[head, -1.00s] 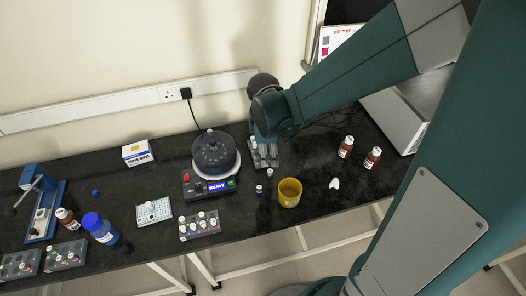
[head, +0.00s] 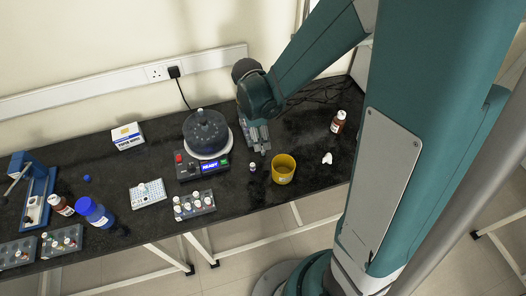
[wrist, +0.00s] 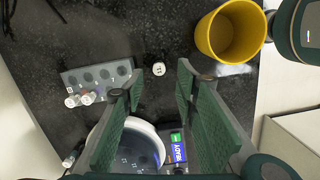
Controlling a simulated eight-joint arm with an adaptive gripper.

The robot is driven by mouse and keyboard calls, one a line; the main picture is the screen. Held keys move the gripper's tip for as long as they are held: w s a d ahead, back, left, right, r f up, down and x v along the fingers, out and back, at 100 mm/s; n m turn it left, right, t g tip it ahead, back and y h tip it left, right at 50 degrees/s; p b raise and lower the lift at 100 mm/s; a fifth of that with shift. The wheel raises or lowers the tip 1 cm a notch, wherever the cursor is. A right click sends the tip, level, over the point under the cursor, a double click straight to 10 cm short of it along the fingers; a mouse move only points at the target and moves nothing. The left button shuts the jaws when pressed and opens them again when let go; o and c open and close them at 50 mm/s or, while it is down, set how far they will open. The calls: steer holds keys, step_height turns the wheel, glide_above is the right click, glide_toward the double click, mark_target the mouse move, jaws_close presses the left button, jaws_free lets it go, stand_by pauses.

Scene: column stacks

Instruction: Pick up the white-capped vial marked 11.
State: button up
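A small white-capped vial (wrist: 158,68) stands alone on the dark bench, in the wrist view just beyond the gap between my fingertips. Its cap has a dark mark too small to read surely. It also shows in the head view (head: 252,167), left of the yellow cup. My gripper (wrist: 157,92) is open and empty, its green-padded fingers pointing down. In the head view it (head: 260,147) hangs just behind the vial, not touching it.
A yellow cup (head: 283,169) stands close to the vial. A round centrifuge (head: 206,132) with a READY panel is to the left. Another vial rack (head: 194,205) stands at the front edge.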

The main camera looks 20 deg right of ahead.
mark_target(263, 151)
steer(key=shift+d+f, duration=0.1)
steer(key=shift+f, duration=0.8)
steer(key=shift+d+f+b, duration=0.15)
steer(key=shift+f+b, duration=0.25)
steer(key=shift+f, duration=0.9)
steer(key=shift+d+f+b, duration=0.1)
steer(key=shift+f+b, duration=0.25)
steer(key=shift+f, duration=0.95)
steer(key=shift+c, duration=0.6)
steer(key=c, duration=0.7)
